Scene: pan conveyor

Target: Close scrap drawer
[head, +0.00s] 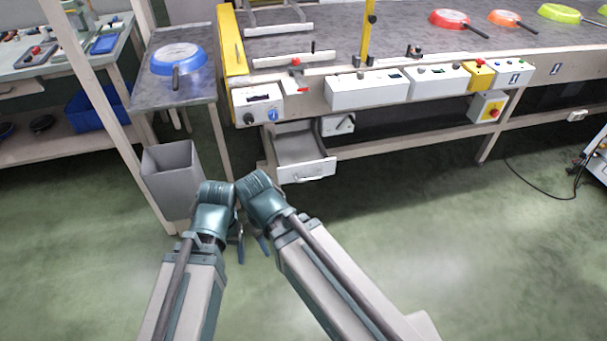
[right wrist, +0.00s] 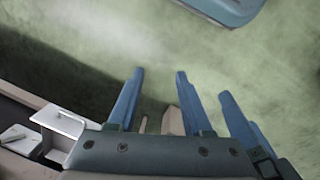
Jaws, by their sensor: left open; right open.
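The scrap drawer (head: 308,170) hangs under the left end of the conveyor bench and is pulled out, its inside visible. Its pale front has a bar handle. A pale handled front, apparently this drawer's (right wrist: 58,123), is at lower left in the right wrist view. My left gripper (head: 239,248) is open and points down, left of and below the drawer. My right gripper (head: 262,245) is open close beside it, partly hidden by its own wrist. Neither touches the drawer. Several blue fingers show in the right wrist view; which belongs to which gripper is unclear.
A grey bin (head: 172,178) stands left of the drawer, close to my left arm. A side table (head: 190,97) holds a blue pan (head: 178,59). Control boxes (head: 368,90) line the conveyor's front edge. The green floor before and right of the drawer is clear.

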